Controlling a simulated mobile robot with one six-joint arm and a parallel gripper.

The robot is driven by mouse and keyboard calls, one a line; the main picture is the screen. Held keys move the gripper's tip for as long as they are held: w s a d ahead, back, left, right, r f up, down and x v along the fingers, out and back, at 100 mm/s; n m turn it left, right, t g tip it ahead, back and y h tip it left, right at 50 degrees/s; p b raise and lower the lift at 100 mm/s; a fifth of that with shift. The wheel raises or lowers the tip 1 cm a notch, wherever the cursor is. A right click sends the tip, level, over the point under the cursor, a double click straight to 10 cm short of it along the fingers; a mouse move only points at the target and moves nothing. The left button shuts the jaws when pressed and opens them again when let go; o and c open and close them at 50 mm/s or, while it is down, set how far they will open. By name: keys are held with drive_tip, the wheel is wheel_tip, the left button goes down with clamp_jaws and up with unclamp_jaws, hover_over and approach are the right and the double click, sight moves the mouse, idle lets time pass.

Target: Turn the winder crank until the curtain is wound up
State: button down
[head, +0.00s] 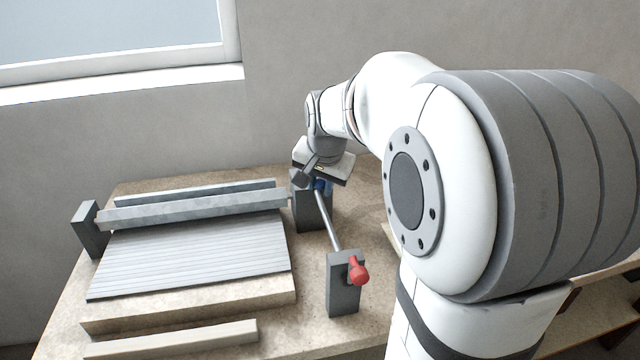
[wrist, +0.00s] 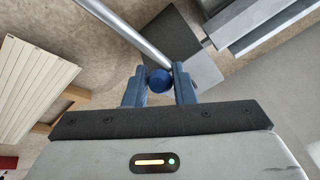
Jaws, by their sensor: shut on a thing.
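The grey slatted curtain (head: 190,255) lies spread flat on a raised base on the bench, below a grey faceted roller (head: 195,207) in the head view. At the roller's right end stands a dark grey post (head: 307,212). A blue round knob (wrist: 159,80) sits between my gripper's blue fingers (wrist: 158,85) in the wrist view, and the gripper is shut on it. In the head view my gripper (head: 320,182) is at that post's top, partly hiding the knob. A thin metal rod (head: 328,220) runs from there towards the near post; its join with the knob is unclear.
A red knob (head: 358,271) sticks out of the near grey post (head: 343,300). Another dark post (head: 88,230) stands at the roller's left end. A pale strip (head: 170,340) lies along the bench front. A wall and window are behind.

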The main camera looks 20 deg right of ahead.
drive_tip(key=shift+a, duration=0.1)
drive_tip(key=shift+a+h, duration=0.1)
drive_tip(key=shift+h, duration=0.3)
idle(0.8)
drive_tip(key=c, duration=1.3)
unclamp_jaws()
drive_tip(key=shift+o, duration=0.2)
drive_tip(key=v, duration=0.7)
drive_tip(key=shift+r, duration=0.35)
drive_tip(key=shift+s, duration=0.1)
